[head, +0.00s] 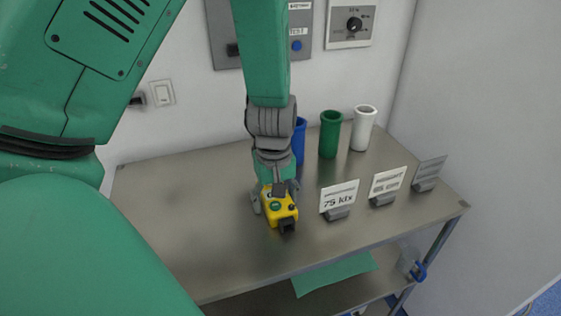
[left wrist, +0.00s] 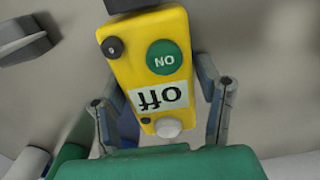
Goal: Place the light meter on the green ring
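I see no green ring that I can make out. My right gripper is not in view.
On the metal table (head: 185,225) stand blue (head: 299,140), green (head: 330,135) and white (head: 363,128) cylinders at the back. Three card holders stand at right; the nearest card (head: 339,199) reads 75 klx. The table's left side is clear. A green cloth (head: 335,273) lies below.

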